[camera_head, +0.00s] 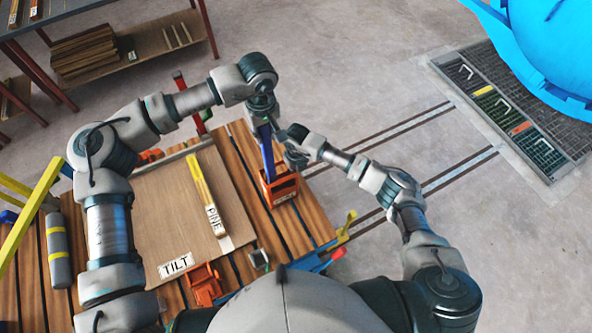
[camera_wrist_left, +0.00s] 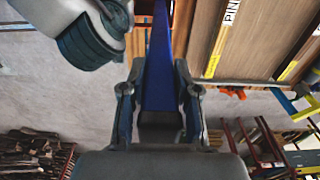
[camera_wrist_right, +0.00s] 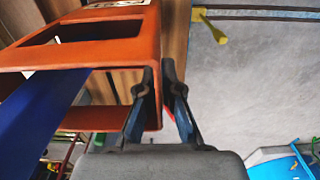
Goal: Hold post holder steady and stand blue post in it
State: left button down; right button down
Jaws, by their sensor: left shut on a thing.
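The blue post (camera_head: 267,150) is gripped near its upper end by my left gripper (camera_head: 262,112), whose fingers are shut on it in the left wrist view (camera_wrist_left: 160,105). The post reaches down to the orange post holder (camera_head: 285,195), an open frame on the bench. In the right wrist view, the post (camera_wrist_right: 40,115) slants across the holder (camera_wrist_right: 145,40), and its far end passes behind the rim. How deep it sits is hidden. My right gripper (camera_wrist_right: 163,70) has its fingers on either side of the holder's wall, close against it.
The slatted bench (camera_head: 235,165) carries a board with a yellow PINE strip (camera_head: 207,195) and a TILT label (camera_head: 176,265). An orange fixture (camera_head: 205,285) stands at the front. A yellow-handled clamp (camera_head: 345,225) is at the right edge. Open floor lies to the right.

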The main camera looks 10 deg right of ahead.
aim_at(268, 154)
pick_arm(q)
jog(key=shift+f, duration=5.05)
jog(key=c, duration=0.8)
grip_release()
jog(key=shift+o, duration=0.2)
jog(key=r, duration=1.2)
jog(key=shift+s+d, duration=0.15)
jog(key=shift+s, duration=0.05)
pick_arm(e)
jog(key=c, duration=1.2)
grip_release()
jog(key=shift+c, duration=0.2)
